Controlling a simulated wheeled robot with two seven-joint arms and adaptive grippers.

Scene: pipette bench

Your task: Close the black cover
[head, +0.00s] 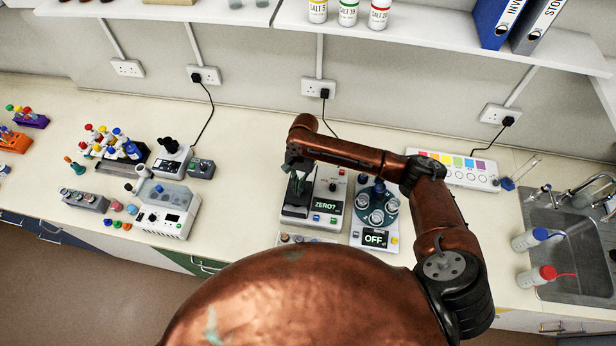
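A white instrument (325,204) with a "ZERO?" display stands on the bench in the middle of the head view. A dark part (294,211) at its left side looks like the black cover. My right gripper (297,186) points down at this dark part, over the left half of the instrument. It hides much of that part, so I cannot tell how far open the cover is, or whether the fingers touch it. The fingers are too small and dark to tell open from shut. My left gripper is not in view.
A device (375,238) with an "OFF" display and round wells stands just right of the instrument. A white box (166,212) and tube racks stand to the left. A color-labeled strip (454,170) and a sink (572,250) are to the right. Bare bench lies left of the instrument.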

